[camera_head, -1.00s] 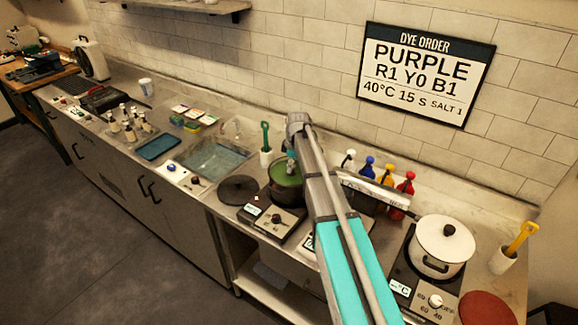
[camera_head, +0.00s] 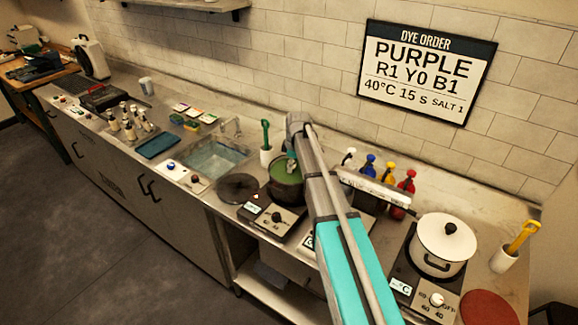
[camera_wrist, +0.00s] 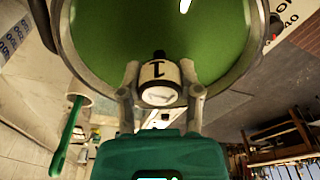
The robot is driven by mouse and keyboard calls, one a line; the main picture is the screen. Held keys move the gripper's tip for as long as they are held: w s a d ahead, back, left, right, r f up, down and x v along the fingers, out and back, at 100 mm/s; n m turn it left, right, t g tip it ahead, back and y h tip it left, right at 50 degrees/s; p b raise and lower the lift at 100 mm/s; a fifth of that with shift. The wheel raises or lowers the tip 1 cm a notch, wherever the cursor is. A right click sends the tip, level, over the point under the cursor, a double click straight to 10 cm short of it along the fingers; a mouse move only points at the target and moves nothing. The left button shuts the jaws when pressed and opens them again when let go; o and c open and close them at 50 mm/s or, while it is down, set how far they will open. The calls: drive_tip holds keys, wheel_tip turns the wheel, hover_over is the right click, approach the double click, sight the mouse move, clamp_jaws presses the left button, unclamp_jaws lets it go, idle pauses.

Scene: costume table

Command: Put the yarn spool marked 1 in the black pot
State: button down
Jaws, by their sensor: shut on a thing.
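The spool marked 1 (camera_wrist: 159,84) is white with a dark "1" and a dark tip, and it sits between the fingers of my gripper (camera_wrist: 160,98) in the wrist view. My gripper is shut on it. The black pot (camera_head: 286,194) stands on a burner and holds green liquid (camera_wrist: 160,25). In the wrist view the spool overlaps the pot's rim and liquid; its exact height above the liquid cannot be told. In the head view my gripper (camera_head: 291,168) is over the pot, and the spool is not distinguishable.
A dark round disc (camera_head: 238,188) lies left of the pot. A green-handled tool (camera_head: 265,133) stands in a white cup behind it. Coloured bottles (camera_head: 388,174) and a lidded white pot (camera_head: 444,240) stand to the right. A sink (camera_head: 212,160) is at left.

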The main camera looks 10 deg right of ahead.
drive_tip(key=shift+c, duration=1)
unclamp_jaws()
drive_tip(key=shift+o, duration=0.2)
drive_tip(key=shift+o, duration=0.8)
drive_tip(key=shift+r, duration=0.15)
drive_tip(key=shift+r+p, duration=3.4)
drive_tip(key=shift+p, duration=0.1)
